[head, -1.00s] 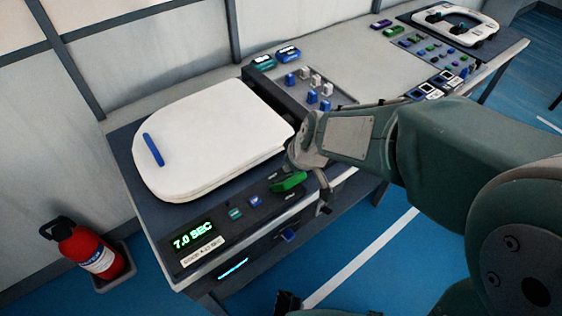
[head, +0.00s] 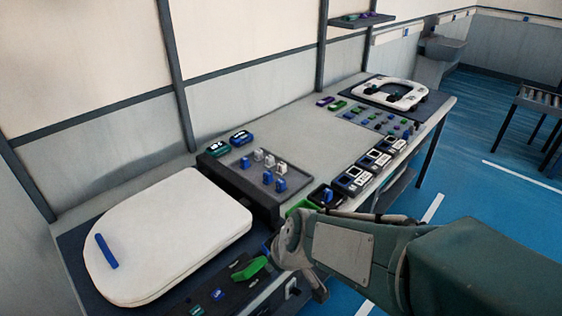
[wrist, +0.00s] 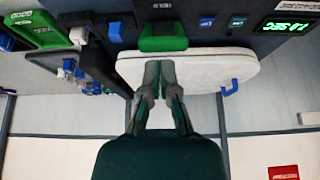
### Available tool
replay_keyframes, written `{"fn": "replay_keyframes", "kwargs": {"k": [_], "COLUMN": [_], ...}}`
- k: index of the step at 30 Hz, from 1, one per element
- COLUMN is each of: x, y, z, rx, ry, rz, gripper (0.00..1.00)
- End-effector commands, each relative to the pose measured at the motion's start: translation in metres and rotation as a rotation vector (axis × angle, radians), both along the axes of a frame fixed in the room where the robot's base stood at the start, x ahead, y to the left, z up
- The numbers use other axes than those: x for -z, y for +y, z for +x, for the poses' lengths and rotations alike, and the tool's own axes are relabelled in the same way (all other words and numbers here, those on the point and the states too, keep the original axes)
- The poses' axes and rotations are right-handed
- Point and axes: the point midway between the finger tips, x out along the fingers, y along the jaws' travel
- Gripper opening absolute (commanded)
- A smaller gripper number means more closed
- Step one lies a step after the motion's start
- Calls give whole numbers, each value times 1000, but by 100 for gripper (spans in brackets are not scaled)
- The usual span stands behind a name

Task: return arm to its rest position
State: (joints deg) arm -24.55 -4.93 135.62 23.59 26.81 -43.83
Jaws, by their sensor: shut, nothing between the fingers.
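My gripper (wrist: 160,72) is shut and empty in the wrist view, its two fingertips together in front of the white toilet lid (wrist: 195,68). A green lever or handle (wrist: 162,36) lies just beyond the fingertips in that view. In the head view my arm reaches in from the lower right, its end beside the front edge of the testline bench (head: 290,115). The fingers themselves are mostly hidden there by the wrist. The lid (head: 170,235) lies closed at the lower left with a blue bar on it, and the green handle (head: 250,268) shows just left of my wrist.
A block with blue and white knobs (head: 262,175) stands right of the lid. Several framed switches (head: 365,170) line the bench's front edge. A white toilet seat (head: 388,95) lies at the far end. Blue floor is open to the right, with a roller table (head: 540,105) beyond.

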Motion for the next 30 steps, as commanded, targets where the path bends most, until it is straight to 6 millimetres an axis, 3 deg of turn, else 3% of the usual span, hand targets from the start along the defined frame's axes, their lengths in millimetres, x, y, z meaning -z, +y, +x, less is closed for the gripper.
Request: {"fn": "replay_keyframes", "kwargs": {"k": [5,12,21,25,30], "x": [-16,-66,-102,-107,-107], "y": [-17,-92,-172,-187,-190], "z": [-3,-29,-85,-99,-102], "rx": [65,353,747,841,863], "ry": [-2,-2,-20,-24,-24], "rz": [8,26,21,20,18], "gripper": [0,0,0,0,0]}}
